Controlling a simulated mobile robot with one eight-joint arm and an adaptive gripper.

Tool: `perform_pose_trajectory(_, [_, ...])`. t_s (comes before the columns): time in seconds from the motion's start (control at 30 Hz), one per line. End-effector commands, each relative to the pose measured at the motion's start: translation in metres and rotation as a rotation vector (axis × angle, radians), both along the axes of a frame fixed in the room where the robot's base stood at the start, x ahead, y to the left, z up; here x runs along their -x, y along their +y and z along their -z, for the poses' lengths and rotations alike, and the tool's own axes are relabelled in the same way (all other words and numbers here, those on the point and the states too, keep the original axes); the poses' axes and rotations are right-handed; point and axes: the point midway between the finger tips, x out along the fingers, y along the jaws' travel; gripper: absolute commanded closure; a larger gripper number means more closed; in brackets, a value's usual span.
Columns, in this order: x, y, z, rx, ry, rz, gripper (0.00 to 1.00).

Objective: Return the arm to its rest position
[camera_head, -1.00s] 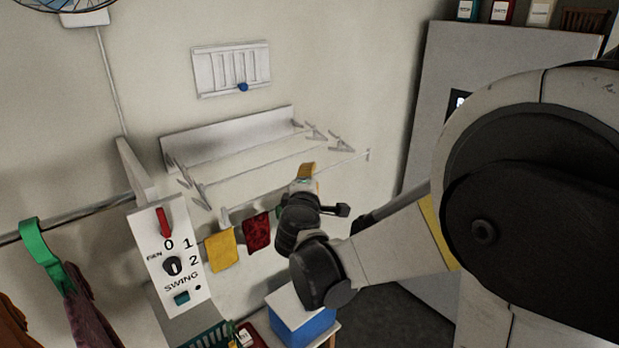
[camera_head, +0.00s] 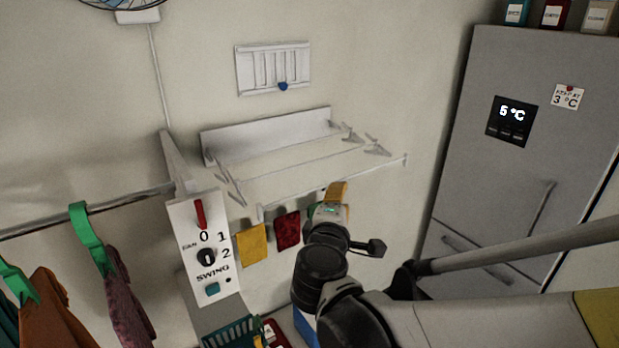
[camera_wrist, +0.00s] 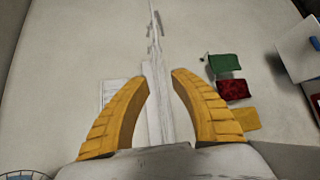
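My gripper shows two ridged yellow fingers in the wrist view (camera_wrist: 160,78), apart and with nothing held between them. In the head view my gripper (camera_head: 337,190) is raised in front of the wall, below the right part of the white drying rack (camera_head: 265,130). My dark wrist and arm reach to it from the lower right. The rack also shows end-on behind the fingers in the wrist view (camera_wrist: 155,60).
A yellow cloth (camera_head: 252,244) and a red cloth (camera_head: 287,231) hang below the rack. A fan control panel (camera_head: 205,245) stands left. Clothes (camera_head: 128,310) hang at lower left. A grey fridge (camera_head: 530,130) is at right. A green basket (camera_head: 232,332) is low.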

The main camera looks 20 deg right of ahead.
Motion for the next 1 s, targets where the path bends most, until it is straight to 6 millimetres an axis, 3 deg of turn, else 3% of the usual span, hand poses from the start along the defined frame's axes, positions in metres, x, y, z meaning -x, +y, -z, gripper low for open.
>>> perform_pose_trajectory(0.37, [0.004,0.002,0.000,-0.001,0.000,0.001,0.71])
perform_pose_trajectory(0.47, [0.008,-0.003,0.013,-0.038,0.006,0.014,0.71])
perform_pose_trajectory(0.57, [0.020,-0.014,0.049,-0.150,0.026,0.052,0.71])
perform_pose_trajectory(0.77, [0.068,-0.034,0.166,-0.562,0.090,0.196,0.71])
perform_pose_trajectory(1.0, [0.135,-0.016,0.294,-1.086,0.158,0.381,0.71])
